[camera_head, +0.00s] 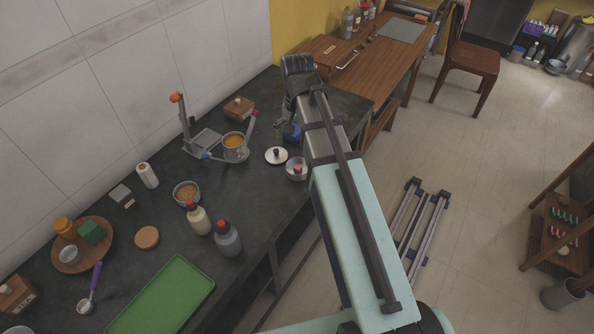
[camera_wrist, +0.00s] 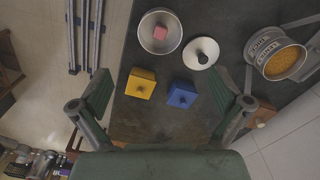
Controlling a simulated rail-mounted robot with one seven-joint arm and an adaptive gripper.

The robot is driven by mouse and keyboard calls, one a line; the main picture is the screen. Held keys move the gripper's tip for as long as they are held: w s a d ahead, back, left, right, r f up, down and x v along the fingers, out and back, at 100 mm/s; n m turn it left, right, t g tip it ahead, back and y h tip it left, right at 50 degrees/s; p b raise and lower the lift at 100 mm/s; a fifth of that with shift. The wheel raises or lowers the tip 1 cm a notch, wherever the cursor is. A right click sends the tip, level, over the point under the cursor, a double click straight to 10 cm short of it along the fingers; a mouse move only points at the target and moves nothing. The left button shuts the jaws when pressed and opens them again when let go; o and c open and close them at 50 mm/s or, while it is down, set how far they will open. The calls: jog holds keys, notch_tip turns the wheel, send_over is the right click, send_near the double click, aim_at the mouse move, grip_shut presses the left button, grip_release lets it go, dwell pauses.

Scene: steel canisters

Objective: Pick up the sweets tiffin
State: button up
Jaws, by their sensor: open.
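A round steel tin (camera_wrist: 157,46) with a pink block inside stands open at the top of the wrist view; it also shows in the head view (camera_head: 297,175). I take it for the sweets tiffin, but I see no label on it. My gripper (camera_wrist: 165,105) is open and empty above the counter. The tin lies beyond its fingers, apart from them. My arm hides part of the counter in the head view.
A labelled tin of orange food (camera_wrist: 262,67) sits on the scale at right. The counter's edge runs close to the tin's left.

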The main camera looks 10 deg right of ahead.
jog(key=p, duration=0.2)
send_over(298, 168)
notch_tip(298, 168, down, 9)
jog(key=shift+s+a+f, duration=0.1)
jog(key=shift+a+f, duration=0.05)
jog(key=shift+f, duration=0.05)
jog(key=shift+f+p, duration=0.9)
jog(key=shift+f, duration=1.7)
jog(key=c, duration=1.1)
